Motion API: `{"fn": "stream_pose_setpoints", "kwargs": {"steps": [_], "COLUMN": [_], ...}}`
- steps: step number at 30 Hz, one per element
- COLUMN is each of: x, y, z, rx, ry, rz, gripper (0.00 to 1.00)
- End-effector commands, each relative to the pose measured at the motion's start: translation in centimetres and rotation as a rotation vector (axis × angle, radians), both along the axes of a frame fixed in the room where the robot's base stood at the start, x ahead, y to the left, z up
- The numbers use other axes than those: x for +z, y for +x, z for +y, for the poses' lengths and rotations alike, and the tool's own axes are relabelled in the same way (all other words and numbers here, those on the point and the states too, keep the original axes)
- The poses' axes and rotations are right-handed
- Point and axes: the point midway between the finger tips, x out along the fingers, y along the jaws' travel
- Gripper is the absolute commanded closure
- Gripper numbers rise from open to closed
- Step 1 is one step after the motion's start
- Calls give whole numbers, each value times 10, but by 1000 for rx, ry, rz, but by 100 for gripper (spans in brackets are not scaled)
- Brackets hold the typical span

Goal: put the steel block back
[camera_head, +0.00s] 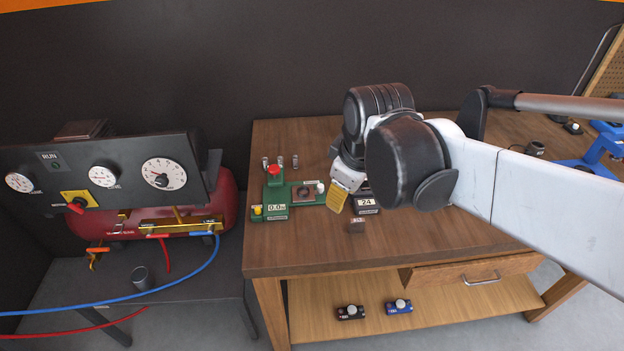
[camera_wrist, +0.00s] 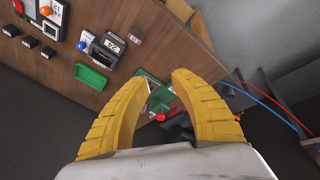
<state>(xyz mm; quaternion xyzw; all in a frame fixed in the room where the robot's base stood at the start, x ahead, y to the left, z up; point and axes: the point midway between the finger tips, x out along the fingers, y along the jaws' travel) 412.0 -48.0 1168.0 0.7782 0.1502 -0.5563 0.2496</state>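A small grey-brown block with a label (camera_head: 357,226) lies on the workbench in front of the dark "24" display box (camera_head: 367,204); it may be the steel block, but I cannot be sure of its material. The block also shows in the wrist view (camera_wrist: 138,34), beyond the fingers. My gripper (camera_head: 337,206) hangs over the bench beside the green device (camera_head: 277,196) with its red knob. In the wrist view my gripper (camera_wrist: 165,77) has its yellow fingers apart with nothing held between them. The green device (camera_wrist: 153,92) lies below, partly hidden by the fingers.
A green tray (camera_wrist: 92,78) and several dark blocks (camera_wrist: 48,52) lie on the bench. A red tank with a gauge panel (camera_head: 110,175) stands left of the bench. Two small devices (camera_head: 350,312) sit on the lower shelf. The bench's front left is clear.

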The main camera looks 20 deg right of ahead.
Motion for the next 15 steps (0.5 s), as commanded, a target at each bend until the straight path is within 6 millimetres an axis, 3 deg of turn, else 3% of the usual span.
{"fn": "stream_pose_setpoints", "kwargs": {"steps": [1, 6, 15], "x": [3, 7, 7], "y": [-13, -40, -52], "z": [12, 37, 50], "rx": [-80, -350, -506], "ry": [36, 192, 314], "rz": [-52, -206, -287], "gripper": [71, 71, 71]}}
